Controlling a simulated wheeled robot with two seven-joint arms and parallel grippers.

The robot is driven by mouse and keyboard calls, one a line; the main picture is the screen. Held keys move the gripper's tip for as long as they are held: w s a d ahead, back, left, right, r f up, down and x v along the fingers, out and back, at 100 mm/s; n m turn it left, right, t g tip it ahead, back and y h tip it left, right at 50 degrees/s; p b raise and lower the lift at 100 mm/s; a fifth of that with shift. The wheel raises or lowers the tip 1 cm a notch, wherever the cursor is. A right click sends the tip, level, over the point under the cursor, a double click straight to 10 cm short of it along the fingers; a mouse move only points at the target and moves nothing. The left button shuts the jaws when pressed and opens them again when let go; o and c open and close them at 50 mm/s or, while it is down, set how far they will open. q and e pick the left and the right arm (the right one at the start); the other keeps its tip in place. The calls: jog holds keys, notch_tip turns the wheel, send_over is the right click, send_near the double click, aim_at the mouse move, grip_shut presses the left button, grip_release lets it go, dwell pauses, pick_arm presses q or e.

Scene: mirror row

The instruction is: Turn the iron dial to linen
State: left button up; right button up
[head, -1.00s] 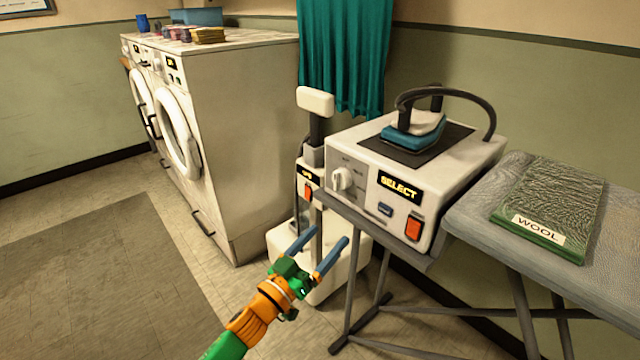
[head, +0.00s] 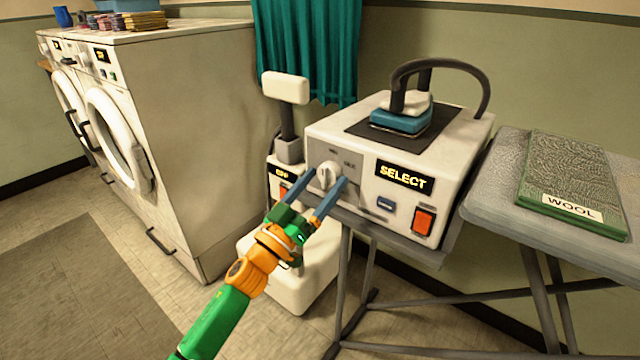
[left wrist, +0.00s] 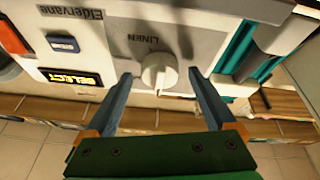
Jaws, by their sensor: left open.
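The iron station (head: 450,185) is a white box with a display reading SELECT. Its white dial (head: 327,174) is on the left of the front panel. In the left wrist view the dial (left wrist: 159,72) lies between my finger tips, with the word LINEN beside it. My left gripper (head: 322,188) is open, its blue fingers on either side of the dial; I cannot tell whether they touch it. The iron (head: 402,115) rests on the dark pad on top. My right gripper is not in view.
A grey ironing board (head: 490,205) with a green cloth labelled WOOL (head: 570,180) is on the right. A white steamer-like unit (head: 286,90) stands just left of the station. White washers (head: 190,130) are at the left; floor between is open.

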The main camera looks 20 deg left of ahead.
pick_arm(q)
jog(key=c, duration=1.4)
